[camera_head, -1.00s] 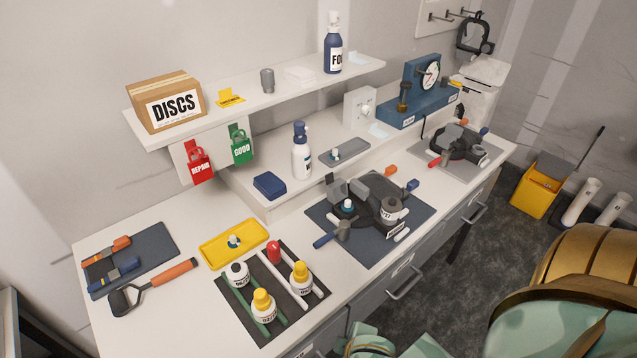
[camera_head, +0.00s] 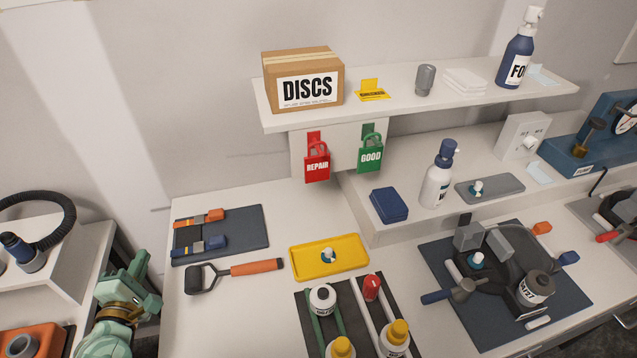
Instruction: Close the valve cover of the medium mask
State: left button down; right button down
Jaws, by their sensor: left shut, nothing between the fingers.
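A dark mask (camera_head: 515,252) lies on a blue-grey mat (camera_head: 440,250) at the right, with a labelled grey canister (camera_head: 537,288) at its front. Grey block-like parts (camera_head: 468,236) stand at its back left, beside a teal and white valve piece (camera_head: 477,259). I cannot tell from this view which part is the valve cover or whether it is closed. A second mask (camera_head: 622,208) is cut off at the right edge; I cannot read a size on either. My left gripper (camera_head: 148,287) is shut and empty at the lower left, beside the bench and far from both masks.
A white spray bottle (camera_head: 437,180) and blue box (camera_head: 389,205) stand on the riser. A shelf (camera_head: 400,108) overhangs the back.

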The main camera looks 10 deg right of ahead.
aim_at(470, 231)
jog(key=z, duration=2.15)
